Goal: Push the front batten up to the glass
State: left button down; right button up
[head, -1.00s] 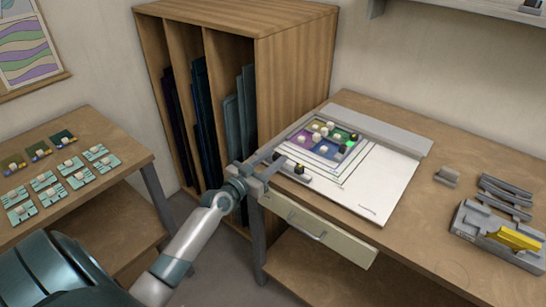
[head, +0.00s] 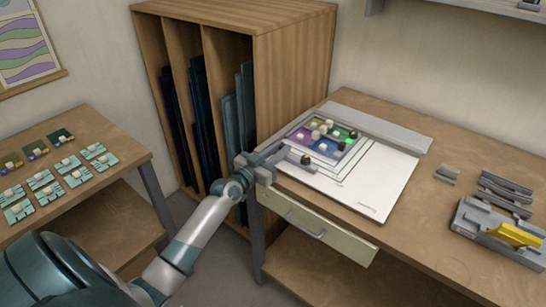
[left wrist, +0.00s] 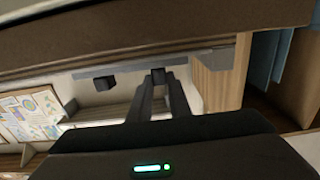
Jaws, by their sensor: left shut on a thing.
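The glass (head: 325,139) is a small panel of purple, yellow, green and blue panes with pale blocks on it, lying on a white sheet (head: 378,185) on the right bench. My left gripper (head: 268,157) reaches over the bench's near left corner and is shut on the batten's end. I cannot tell whether batten and glass touch. In the left wrist view, the fingers (left wrist: 158,88) close around a small dark block. My right gripper is not in view.
A long grey rail (head: 378,126) lies behind the glass. Grey bars (head: 505,188) and a grey holder with a yellow piece (head: 500,230) stand at the bench's right. A wooden rack (head: 295,65) is close behind my left gripper. A left table (head: 110,130) holds small glass pieces.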

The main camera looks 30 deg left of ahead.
pick_arm(q)
jog(key=w+b, duration=0.1)
jog(key=w, duration=0.3)
jog(key=shift+d, duration=0.2)
jog(key=c, duration=1.6)
grip_release()
jog(key=shift+c, duration=0.2)
jog(key=shift+s, duration=0.1)
